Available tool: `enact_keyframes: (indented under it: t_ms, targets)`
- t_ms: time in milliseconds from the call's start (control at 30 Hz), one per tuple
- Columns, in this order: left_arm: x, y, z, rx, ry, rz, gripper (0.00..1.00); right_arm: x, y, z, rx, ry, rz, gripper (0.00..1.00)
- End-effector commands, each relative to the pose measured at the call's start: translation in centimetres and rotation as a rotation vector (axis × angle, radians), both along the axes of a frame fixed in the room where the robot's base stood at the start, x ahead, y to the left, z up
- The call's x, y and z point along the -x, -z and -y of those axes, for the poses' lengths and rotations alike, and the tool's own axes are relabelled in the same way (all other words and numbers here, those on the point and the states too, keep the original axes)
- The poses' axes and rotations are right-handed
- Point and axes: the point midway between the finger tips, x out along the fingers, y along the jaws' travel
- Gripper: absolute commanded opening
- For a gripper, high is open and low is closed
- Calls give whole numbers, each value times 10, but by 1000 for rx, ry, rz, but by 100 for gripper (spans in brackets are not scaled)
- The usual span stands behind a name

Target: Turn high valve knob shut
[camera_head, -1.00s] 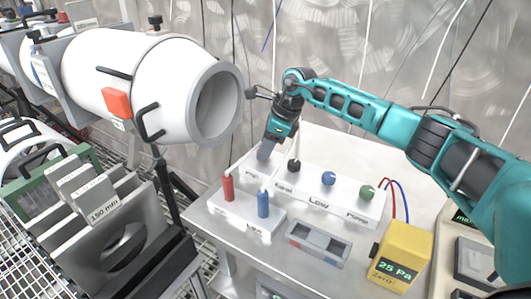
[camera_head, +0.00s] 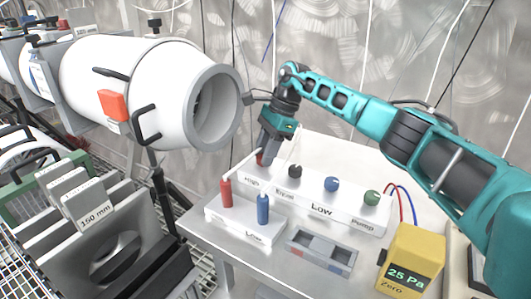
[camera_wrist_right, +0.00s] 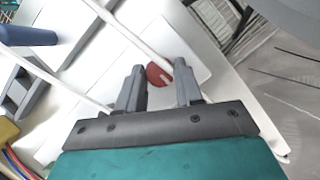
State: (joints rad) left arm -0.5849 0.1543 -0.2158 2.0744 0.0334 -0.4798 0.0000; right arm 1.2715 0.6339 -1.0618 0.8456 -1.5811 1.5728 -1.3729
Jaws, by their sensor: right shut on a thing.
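The high valve knob (camera_head: 259,158) is red and sits at the left end of the white valve block, above the "High" label. My right gripper (camera_head: 268,152) points down over it and hides most of it. In the right wrist view the red knob (camera_wrist_right: 157,74) lies between the two grey fingertips of my right gripper (camera_wrist_right: 160,82), which are shut on it. My left gripper is in neither view.
Black (camera_head: 295,171), blue (camera_head: 331,184) and green (camera_head: 371,198) knobs stand along the same block. Red (camera_head: 226,192) and blue (camera_head: 263,209) handles stand in front. A yellow gauge (camera_head: 410,255) reads 25 Pa. A white tube (camera_head: 150,90) is at left.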

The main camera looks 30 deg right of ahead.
Motion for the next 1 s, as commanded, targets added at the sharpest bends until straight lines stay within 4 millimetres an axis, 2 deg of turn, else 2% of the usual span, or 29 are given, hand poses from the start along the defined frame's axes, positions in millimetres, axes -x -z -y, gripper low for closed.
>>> enact_keyframes:
  t_ms: [367,400,600,667,867,1000]
  targets:
    - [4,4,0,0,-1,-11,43,0,-1,0,2,-6,3,5]
    - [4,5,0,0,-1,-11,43,0,-1,0,1,-6,3,37]
    - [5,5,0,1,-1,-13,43,0,0,0,1,-5,2,56]
    - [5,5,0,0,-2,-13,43,0,0,0,1,-5,1,61]
    - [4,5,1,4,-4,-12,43,0,0,0,1,-4,1,61]
    - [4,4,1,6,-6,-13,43,0,-8,3,1,-3,2,61]
